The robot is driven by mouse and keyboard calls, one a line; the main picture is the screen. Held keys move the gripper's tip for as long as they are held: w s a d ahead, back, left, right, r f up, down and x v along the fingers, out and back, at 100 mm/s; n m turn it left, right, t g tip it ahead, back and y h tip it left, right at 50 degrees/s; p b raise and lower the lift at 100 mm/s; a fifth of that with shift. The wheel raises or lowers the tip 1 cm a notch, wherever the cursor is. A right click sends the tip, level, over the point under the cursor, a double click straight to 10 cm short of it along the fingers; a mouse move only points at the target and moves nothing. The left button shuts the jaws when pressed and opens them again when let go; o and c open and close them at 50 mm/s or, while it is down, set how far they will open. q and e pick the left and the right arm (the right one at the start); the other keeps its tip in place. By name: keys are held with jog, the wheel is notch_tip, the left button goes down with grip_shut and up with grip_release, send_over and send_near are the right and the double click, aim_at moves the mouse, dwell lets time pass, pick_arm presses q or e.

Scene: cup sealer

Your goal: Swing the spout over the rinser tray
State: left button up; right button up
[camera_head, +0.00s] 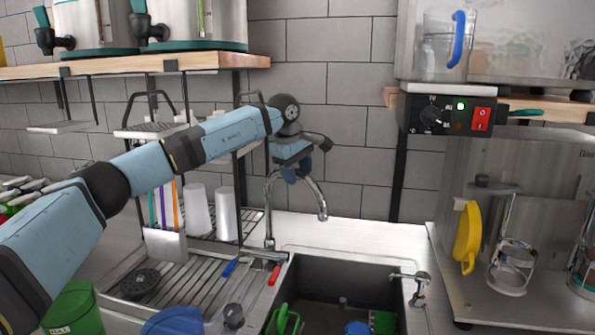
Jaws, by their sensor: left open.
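The chrome spout (317,195) is a gooseneck tap. Its base stands at the left back of the sink, and its outlet hangs over the sink, to the right of the rinser tray. The slatted rinser tray (196,277) lies left of the sink, with a dark round rinser (139,284) at its left. My left gripper (293,176) is open, with its blue fingers at the top bend of the spout. The fingers hide part of the bend, and I cannot tell whether they touch it. My right gripper is not in view.
The dark sink (322,278) holds green and blue items. Red and blue tap handles (274,274) sit beside the spout's base. White cups (198,210) stand on a rack behind the tray. A control box (447,115) and a yellow-handled sealer (467,235) are at the right.

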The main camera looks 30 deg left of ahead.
pick_arm(q)
grip_shut()
